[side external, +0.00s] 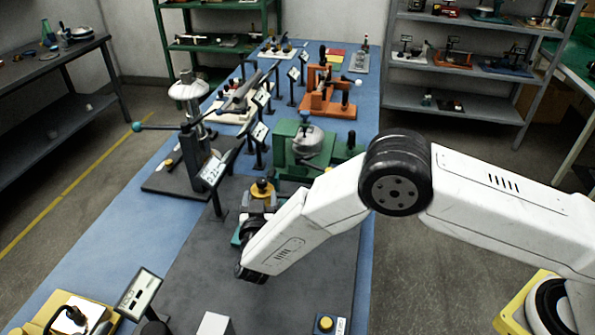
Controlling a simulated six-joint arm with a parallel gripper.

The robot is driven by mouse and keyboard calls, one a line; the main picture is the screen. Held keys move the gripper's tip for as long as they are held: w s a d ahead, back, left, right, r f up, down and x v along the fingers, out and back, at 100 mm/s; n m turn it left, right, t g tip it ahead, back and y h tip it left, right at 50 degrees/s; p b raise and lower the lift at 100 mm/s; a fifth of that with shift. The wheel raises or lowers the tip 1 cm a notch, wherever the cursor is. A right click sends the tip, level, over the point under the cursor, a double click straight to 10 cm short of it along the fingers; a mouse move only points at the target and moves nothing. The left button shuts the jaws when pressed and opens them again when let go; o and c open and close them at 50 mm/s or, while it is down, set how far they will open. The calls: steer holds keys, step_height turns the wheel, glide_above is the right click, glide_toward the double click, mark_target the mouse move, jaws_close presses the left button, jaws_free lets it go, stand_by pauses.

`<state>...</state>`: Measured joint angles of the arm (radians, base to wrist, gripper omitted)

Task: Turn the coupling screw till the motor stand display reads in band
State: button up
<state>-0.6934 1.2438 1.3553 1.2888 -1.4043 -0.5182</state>
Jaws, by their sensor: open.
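My gripper (260,199) is at the end of the white arm, near the middle of the dark grey mat, and its jaws are open. A yellow piece with a dark knob on top (262,188) shows between or just beyond the jaws; I cannot tell whether they touch it. Most of what lies under the gripper is hidden by my wrist. A small display on a post (215,170) stands just left of the gripper, its reading too small to make out. I cannot tell which part is the coupling screw or which display belongs to the motor stand.
A green machine (290,160) stands behind the gripper, and a dark machine with a long lever (182,180) is at left. Orange machines (318,102) stand farther back. A tilted display (138,293), a white block (214,324) and a yellow button (325,323) are in front. The mat's front is mostly clear.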

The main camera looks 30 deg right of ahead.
mark_target(261, 187)
steer(key=shift+x, duration=2.8)
jaws_close()
